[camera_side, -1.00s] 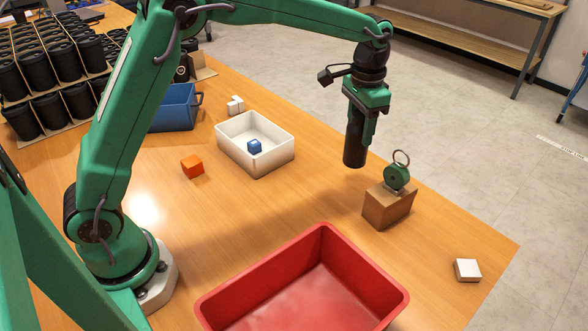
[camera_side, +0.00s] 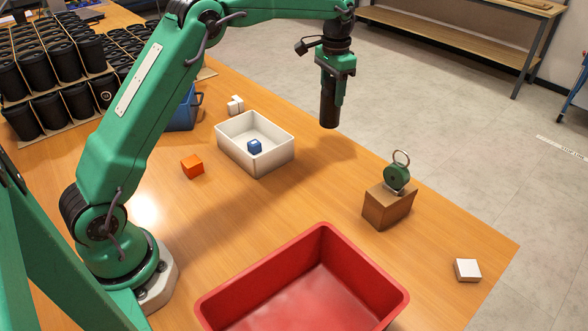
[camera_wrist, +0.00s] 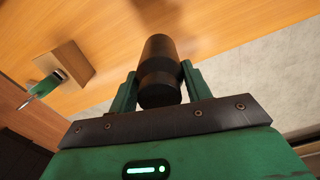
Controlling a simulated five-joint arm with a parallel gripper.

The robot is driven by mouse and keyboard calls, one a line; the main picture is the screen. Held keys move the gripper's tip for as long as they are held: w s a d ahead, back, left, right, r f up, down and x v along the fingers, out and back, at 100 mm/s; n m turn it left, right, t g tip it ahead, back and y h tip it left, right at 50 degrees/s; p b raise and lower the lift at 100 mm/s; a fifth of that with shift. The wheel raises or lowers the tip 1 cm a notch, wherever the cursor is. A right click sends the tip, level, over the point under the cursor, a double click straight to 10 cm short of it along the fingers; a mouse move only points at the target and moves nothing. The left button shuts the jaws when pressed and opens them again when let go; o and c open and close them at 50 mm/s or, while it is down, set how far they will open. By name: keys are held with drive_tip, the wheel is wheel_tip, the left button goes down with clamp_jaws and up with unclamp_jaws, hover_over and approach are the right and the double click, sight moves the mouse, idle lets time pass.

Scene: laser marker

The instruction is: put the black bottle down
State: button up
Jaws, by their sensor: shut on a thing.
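The black bottle (camera_side: 328,108) hangs upright below my gripper (camera_side: 334,78) in the side view. It is held in the air near the table's far right edge, to the right of the white tray. In the wrist view, the bottle (camera_wrist: 159,72) sits between the two green fingers of my gripper (camera_wrist: 160,84), which are shut on it.
A white tray (camera_side: 280,159) holds a blue cube (camera_side: 254,146). An orange cube (camera_side: 192,166), a brown block with a green ringed object (camera_side: 397,176), a white block (camera_side: 467,270) and a red bin (camera_side: 398,297) stand around. Racks of black cups (camera_side: 40,112) and a blue bin (camera_side: 184,113) are at left.

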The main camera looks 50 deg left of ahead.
drive_tip(key=w+a+f, duration=0.3)
drive_tip(key=a+f, duration=0.4)
drive_tip(key=a, duration=0.4)
drive_tip(key=shift+w, duration=0.2)
drive_tip(key=shift+f, duration=1.95)
drive_tip(key=shift+f, duration=0.15)
drive_tip(key=o, duration=1)
drive_tip(key=shift+o, duration=0.2)
